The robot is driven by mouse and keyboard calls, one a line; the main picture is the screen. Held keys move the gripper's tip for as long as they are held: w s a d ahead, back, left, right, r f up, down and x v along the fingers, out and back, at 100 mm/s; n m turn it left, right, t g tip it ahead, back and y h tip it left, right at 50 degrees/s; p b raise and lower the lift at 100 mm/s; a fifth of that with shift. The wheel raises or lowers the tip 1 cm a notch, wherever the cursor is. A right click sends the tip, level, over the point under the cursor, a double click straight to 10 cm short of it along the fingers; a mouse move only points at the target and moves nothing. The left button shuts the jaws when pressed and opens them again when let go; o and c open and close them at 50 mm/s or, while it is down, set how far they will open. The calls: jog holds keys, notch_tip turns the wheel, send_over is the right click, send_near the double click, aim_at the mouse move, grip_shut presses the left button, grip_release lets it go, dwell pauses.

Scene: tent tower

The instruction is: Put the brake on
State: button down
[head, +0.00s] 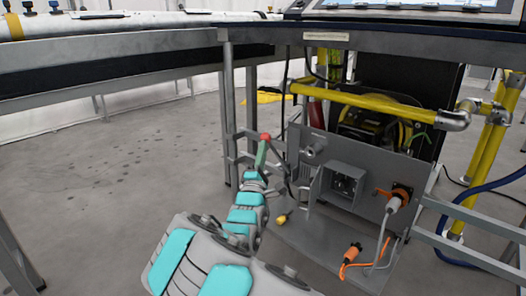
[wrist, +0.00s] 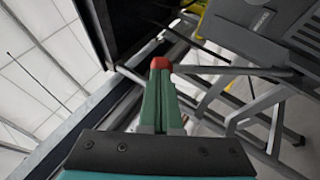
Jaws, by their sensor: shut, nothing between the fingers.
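My gripper (head: 264,138) is shut and empty, its green fingers together and their red tips pointing up, left of a grey panel box (head: 318,172). The gripper also shows in the wrist view (wrist: 160,66). A dark, thin curved lever-like part (head: 283,165) stands just right of the fingers; I cannot tell whether it is the brake or whether the fingers touch it. In the wrist view a grey bar (wrist: 235,70) runs to the right from behind the red tips. No part is clearly marked as the brake.
A desk (head: 350,35) overhangs the panel. Yellow pipes (head: 370,100) cross above it and stand at the right. An orange connector (head: 395,192) with a grey cable sits on the panel. A grey desk leg (head: 228,110) stands left of my gripper. The floor (head: 110,150) at left is clear.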

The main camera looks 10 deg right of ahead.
jog(key=w+d+r+m+g+p, duration=0.2)
jog(key=w+d+r+g+p, duration=0.1)
jog(key=p, duration=0.5)
jog(key=w+d+r+m+g+y+p, duration=0.1)
jog(key=w+d+r+m+g+p, duration=0.1)
jog(key=d+p, duration=0.6)
jog(key=w+r+g, duration=0.1)
jog(key=w+r, duration=0.1)
jog(key=w, duration=0.1)
jog(key=shift+d+r+g+y, duration=0.2)
jog(key=shift+r+g+y, duration=0.1)
jog(key=shift+g, duration=0.1)
jog(key=shift+w+r, duration=0.1)
jog(key=shift+r, duration=0.05)
jog(key=f+b+v, duration=0.1)
jog(key=b+v, duration=0.1)
jog(key=v, duration=1.2)
jog(key=shift+a, duration=0.15)
